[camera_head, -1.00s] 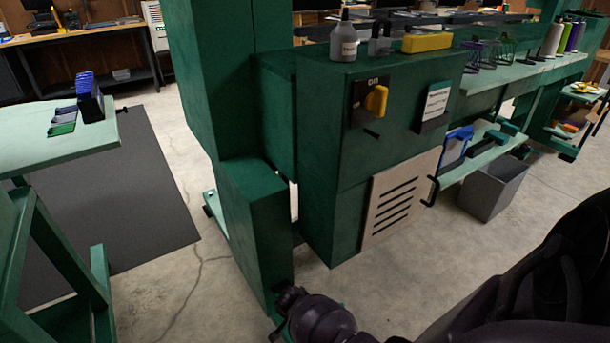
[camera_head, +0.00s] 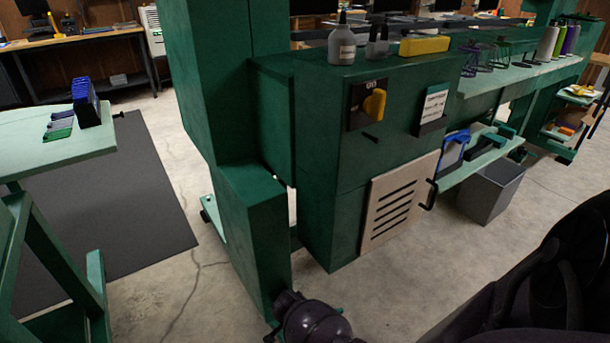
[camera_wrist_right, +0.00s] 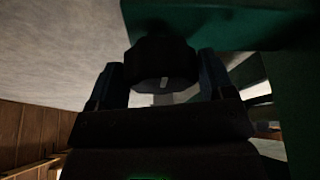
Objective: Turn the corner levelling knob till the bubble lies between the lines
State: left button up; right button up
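In the right wrist view a dark, faceted knob (camera_wrist_right: 163,60) with a small pale mark on its face lies between the two fingers of my right gripper (camera_wrist_right: 163,82). A finger stands on each side of it with hardly any gap showing. I cannot tell whether both fingers press on it. A green surface (camera_wrist_right: 225,25) is just behind the knob. In the head view my dark right arm reaches low beside the foot of a green post (camera_head: 258,235); the gripper and knob are hidden there. I see no bubble or level lines. My left gripper is out of view.
A green cabinet (camera_head: 390,100) with a yellow switch (camera_head: 374,105) and slotted panel (camera_head: 400,205) stands beside the post. A grey bin (camera_head: 490,190) is at right. A green table (camera_head: 60,150) is at left. Concrete floor (camera_head: 170,290) lies open between.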

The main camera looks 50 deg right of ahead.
jog(key=shift+w+a+r, duration=0.1)
jog(key=shift+w+r, duration=0.1)
jog(key=shift+r, duration=0.3)
jog(key=v, duration=0.1)
jog(key=p+v, duration=0.1)
jog(key=v, duration=0.1)
jog(key=p+v, duration=0.1)
jog(key=shift+w+r, duration=0.25)
jog(key=shift+r, duration=0.15)
pick_arm(q)
jog(key=p, duration=0.1)
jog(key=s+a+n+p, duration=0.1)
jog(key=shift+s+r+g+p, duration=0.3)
jog(key=shift+p, duration=0.05)
pick_arm(e)
jog(key=v, duration=0.5)
jog(key=shift+s+a, duration=0.2)
jog(key=shift+s, duration=0.2)
